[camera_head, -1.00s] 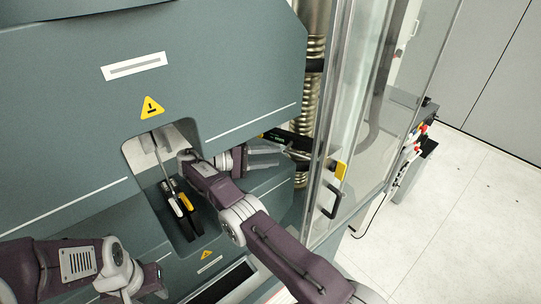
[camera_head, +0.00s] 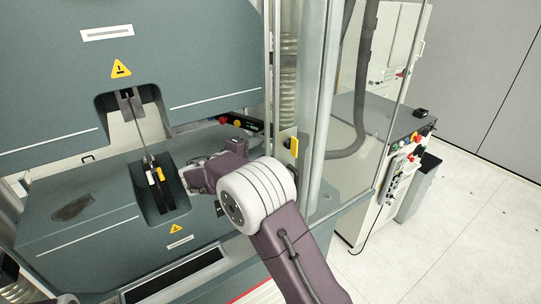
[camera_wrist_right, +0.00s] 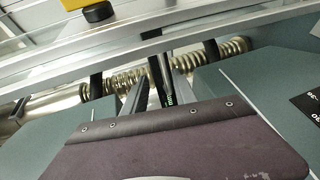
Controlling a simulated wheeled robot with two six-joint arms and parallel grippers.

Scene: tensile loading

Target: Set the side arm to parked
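The side arm looks to be the black bar (camera_head: 245,124) with green lettering, in front of the ribbed column at the right of the test machine. In the wrist view the dark bar (camera_wrist_right: 167,92) points away from the camera. My right gripper (camera_wrist_right: 158,88) has its two grey fingers apart, with the bar showing between them. I cannot tell whether either finger touches it.
A thin rod (camera_head: 140,122) stands in the machine's recess above a black fixture (camera_head: 165,198) with yellow and white tabs. A clear guard door (camera_head: 352,110) with a yellow latch (camera_head: 294,147) stands to the right. A control cabinet (camera_head: 385,150) is beyond it, with open floor (camera_head: 465,215) further right.

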